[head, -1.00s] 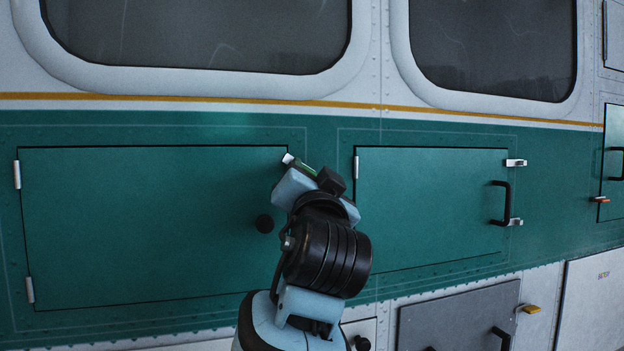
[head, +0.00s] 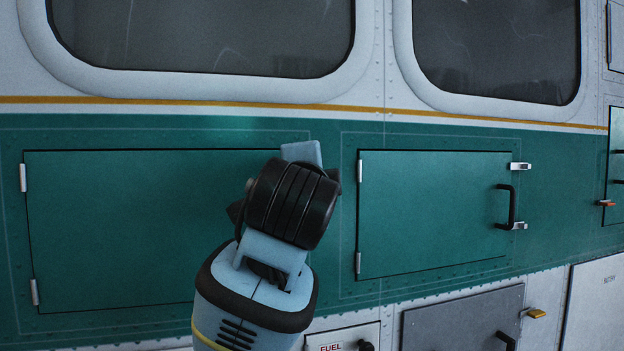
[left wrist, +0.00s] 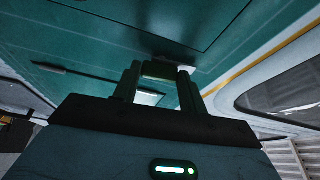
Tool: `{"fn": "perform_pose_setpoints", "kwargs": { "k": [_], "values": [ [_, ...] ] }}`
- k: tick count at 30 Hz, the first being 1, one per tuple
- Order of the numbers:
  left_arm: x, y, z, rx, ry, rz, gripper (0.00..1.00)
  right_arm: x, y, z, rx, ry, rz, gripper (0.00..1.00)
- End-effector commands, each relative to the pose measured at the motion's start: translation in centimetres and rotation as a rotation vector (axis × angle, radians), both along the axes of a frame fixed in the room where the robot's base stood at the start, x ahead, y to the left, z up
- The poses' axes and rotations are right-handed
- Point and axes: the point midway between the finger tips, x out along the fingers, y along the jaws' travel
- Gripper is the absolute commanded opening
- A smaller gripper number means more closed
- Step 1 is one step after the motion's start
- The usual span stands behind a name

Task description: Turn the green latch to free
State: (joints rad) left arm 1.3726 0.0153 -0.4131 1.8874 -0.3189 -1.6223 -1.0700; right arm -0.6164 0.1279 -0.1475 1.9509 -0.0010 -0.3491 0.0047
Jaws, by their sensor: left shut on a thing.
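The green latch (left wrist: 160,70) is at the edge of the left green hatch door (head: 120,220). In the left wrist view it lies between the two fingers of my left gripper (left wrist: 159,78), which is shut on it. A small white piece (left wrist: 186,69) shows beside the latch. In the head view my left gripper (head: 302,153) is at the upper right corner of the left hatch; its fingertips and the latch are hidden behind my wrist. My right gripper is in neither view.
A second green hatch (head: 430,210) with a black handle (head: 509,205) and white latches is to the right. A grey panel (head: 455,325) with a yellow latch (head: 535,313) is below. Windows (head: 200,35) run above. The wall in front of the left hatch is clear.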

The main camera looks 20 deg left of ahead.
Motion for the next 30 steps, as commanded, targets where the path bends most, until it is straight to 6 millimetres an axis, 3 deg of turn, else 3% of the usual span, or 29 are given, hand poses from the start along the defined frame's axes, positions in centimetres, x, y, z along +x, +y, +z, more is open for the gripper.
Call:
{"fn": "perform_pose_setpoints", "kwargs": {
  "k": [9,25,26,30],
  "values": [
    [0.01,-0.01,0.09,0.100,0.067,0.001,0.19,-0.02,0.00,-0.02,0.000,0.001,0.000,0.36],
    [0.01,-0.01,0.09,0.118,0.080,0.001,0.19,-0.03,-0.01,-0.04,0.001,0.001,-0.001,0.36],
    [0.01,-0.01,0.09,0.118,0.080,0.001,0.43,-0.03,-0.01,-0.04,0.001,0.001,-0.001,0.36],
    [0.01,-0.01,0.09,0.117,0.080,0.001,0.61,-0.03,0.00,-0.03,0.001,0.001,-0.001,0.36]
  ]
}}
